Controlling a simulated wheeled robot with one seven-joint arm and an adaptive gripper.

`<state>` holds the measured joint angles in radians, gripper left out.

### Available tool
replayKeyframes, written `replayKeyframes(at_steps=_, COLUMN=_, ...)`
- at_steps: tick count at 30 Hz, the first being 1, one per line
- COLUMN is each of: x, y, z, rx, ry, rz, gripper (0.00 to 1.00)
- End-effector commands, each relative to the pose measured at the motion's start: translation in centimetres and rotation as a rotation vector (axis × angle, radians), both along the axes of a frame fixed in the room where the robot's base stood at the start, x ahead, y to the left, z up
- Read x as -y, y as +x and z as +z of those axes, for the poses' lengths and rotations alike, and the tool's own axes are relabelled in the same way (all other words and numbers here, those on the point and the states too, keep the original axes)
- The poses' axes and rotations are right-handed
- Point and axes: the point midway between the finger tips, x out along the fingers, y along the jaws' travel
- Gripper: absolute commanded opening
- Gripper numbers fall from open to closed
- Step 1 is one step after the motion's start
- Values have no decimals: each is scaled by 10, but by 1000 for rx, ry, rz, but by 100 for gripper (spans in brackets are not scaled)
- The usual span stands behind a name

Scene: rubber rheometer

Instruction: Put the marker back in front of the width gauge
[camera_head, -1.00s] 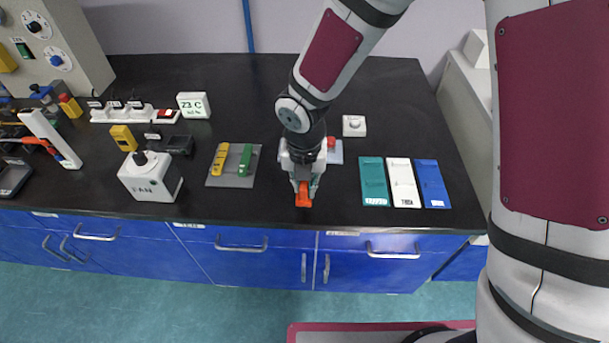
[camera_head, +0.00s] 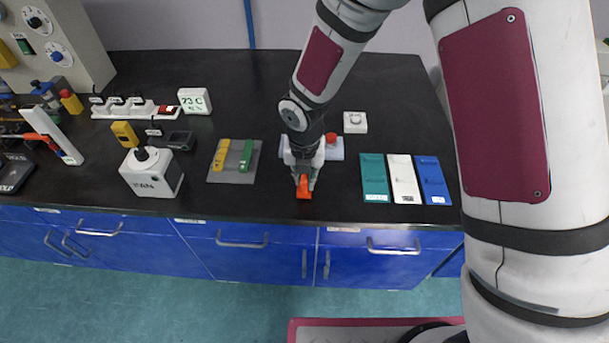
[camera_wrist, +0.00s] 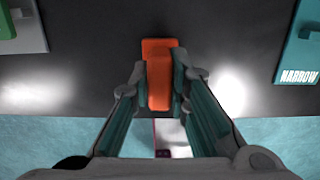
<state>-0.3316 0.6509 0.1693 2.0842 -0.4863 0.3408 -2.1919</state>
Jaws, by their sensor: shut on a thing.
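The orange marker (camera_head: 304,187) is held in my gripper (camera_head: 303,176) near the front edge of the black bench. In the wrist view the marker (camera_wrist: 158,75) lies between the two fingers of my gripper (camera_wrist: 160,88), with its far end sticking out past them. Whether the marker touches the bench top cannot be told. A pale device with a red knob (camera_head: 332,148), possibly the width gauge, stands just behind my gripper and is partly hidden by it.
Teal (camera_head: 374,178), white (camera_head: 404,179) and blue (camera_head: 433,181) plates lie to the right; the teal one reads NARROW in the wrist view. A grey plate (camera_head: 232,178) with yellow and green blocks lies to the left. A white dial box (camera_head: 355,122) stands behind.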

Motion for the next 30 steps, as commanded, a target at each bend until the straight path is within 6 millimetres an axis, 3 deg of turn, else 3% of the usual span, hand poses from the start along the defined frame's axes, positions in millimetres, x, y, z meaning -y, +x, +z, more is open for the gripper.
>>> replayKeyframes(at_steps=1, x=0, y=0, z=-2, rx=-1, ry=0, rz=1, gripper=21)
replayKeyframes(at_steps=3, x=0, y=0, z=-1, rx=-1, ry=0, rz=1, gripper=36)
replayKeyframes(at_steps=16, x=0, y=0, z=7, rx=1, ry=1, rz=1, gripper=36)
replayKeyframes(at_steps=30, x=0, y=-10, z=95, rx=3, ry=1, rz=0, gripper=36)
